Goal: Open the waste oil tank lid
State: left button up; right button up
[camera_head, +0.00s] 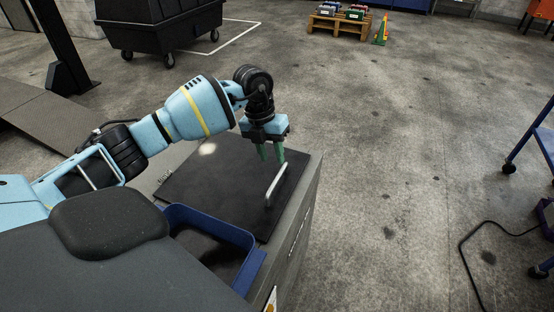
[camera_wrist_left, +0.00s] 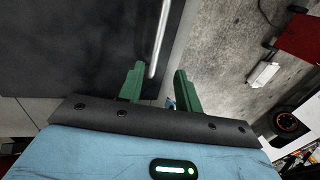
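The waste oil tank lid (camera_head: 205,192) is a flat dark panel lying closed on top of a grey box-shaped tank (camera_head: 300,225). A pale metal bar handle (camera_head: 276,184) stands near its right edge. My left gripper (camera_head: 271,159) points down over the lid at the far end of the handle, with its green fingers apart. In the left wrist view, the open gripper (camera_wrist_left: 160,76) has the handle (camera_wrist_left: 159,38) in line with the gap between its fingers, nearer the left finger. Whether the bar is between the fingertips or just beyond them, I cannot tell. My right gripper is not in view.
A blue open tray (camera_head: 215,226) sits in front of the lid. A black wheeled bin (camera_head: 160,25) stands at the back left. A pallet (camera_head: 340,24) with small crates is at the back. A blue wheeled frame (camera_head: 545,145) and cable are at right. The middle floor is clear.

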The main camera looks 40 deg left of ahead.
aim_at(277, 177)
pick_arm(q)
jog(key=shift+w+a+x, duration=0.1)
jog(key=shift+a+x, duration=0.1)
jog(key=shift+x, duration=1.6)
jog(key=shift+w+a+x, duration=0.1)
jog(key=shift+a+x, duration=0.05)
jog(key=shift+x, duration=1.65)
jog(key=shift+f, duration=0.1)
grip_shut()
